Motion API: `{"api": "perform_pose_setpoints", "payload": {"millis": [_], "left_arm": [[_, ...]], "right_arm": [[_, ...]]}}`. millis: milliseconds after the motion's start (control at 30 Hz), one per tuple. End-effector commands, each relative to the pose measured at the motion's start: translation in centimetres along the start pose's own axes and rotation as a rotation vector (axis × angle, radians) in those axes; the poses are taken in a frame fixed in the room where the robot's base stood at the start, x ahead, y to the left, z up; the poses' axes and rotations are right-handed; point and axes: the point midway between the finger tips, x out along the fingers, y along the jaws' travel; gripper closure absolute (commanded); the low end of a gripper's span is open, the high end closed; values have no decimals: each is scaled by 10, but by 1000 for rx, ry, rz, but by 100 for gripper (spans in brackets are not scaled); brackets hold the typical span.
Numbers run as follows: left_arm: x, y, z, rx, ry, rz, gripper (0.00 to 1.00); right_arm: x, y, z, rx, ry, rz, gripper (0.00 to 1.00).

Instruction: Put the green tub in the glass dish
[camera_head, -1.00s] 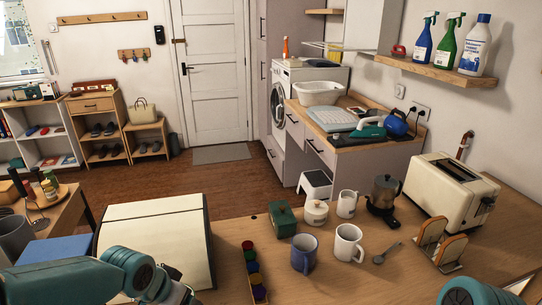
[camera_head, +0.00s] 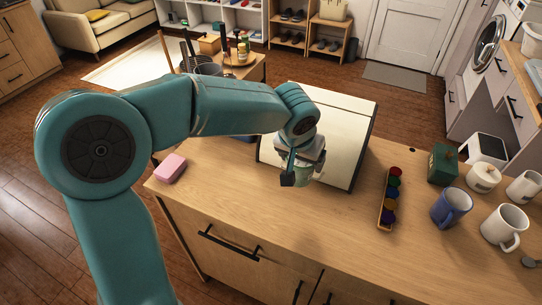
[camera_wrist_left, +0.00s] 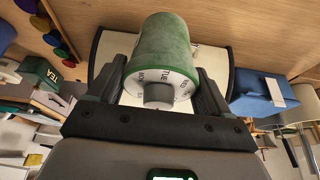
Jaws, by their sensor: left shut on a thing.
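The green tub (camera_wrist_left: 165,45) fills the top middle of the left wrist view, a green cylinder with a lettered white band and a grey knob toward the camera. The fingers of my left gripper (camera_wrist_left: 152,85) are shut on it, one at each side. In the head view my left gripper (camera_head: 303,170) is just in front of the cream box; the tub (camera_head: 304,175) shows there only as a small pale green part, mostly hidden by the gripper. I cannot make out the glass dish in either view. My right gripper is out of view.
A cream box (camera_head: 340,130) stands behind the gripper on the wooden counter (camera_head: 240,205). A pink sponge (camera_head: 171,168) lies at left. At right are a rack of coloured pods (camera_head: 388,205), a green tea box (camera_head: 443,165) and mugs (camera_head: 451,207). The counter's front middle is clear.

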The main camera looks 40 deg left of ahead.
Motion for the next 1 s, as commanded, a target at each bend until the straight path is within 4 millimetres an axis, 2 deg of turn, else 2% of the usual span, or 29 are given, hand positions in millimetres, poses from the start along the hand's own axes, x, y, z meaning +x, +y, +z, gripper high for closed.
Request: {"api": "perform_pose_setpoints", "payload": {"millis": [33, 200, 300, 433, 567, 1000], "left_arm": [[-13, -19, -9, -63, 13, -22, 64], [-68, -82, -23, -258, 13, -100, 64], [-92, -109, -26, -335, 10, -134, 64], [-107, -131, -28, -384, 6, -157, 64], [-99, -142, -18, -404, 2, -169, 64], [13, -141, 28, -402, -1, -170, 64]], "right_arm": [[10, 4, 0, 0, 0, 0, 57], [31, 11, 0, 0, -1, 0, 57], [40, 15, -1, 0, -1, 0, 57], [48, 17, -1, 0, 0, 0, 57], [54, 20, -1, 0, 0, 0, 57], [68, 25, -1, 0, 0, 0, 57]]}}
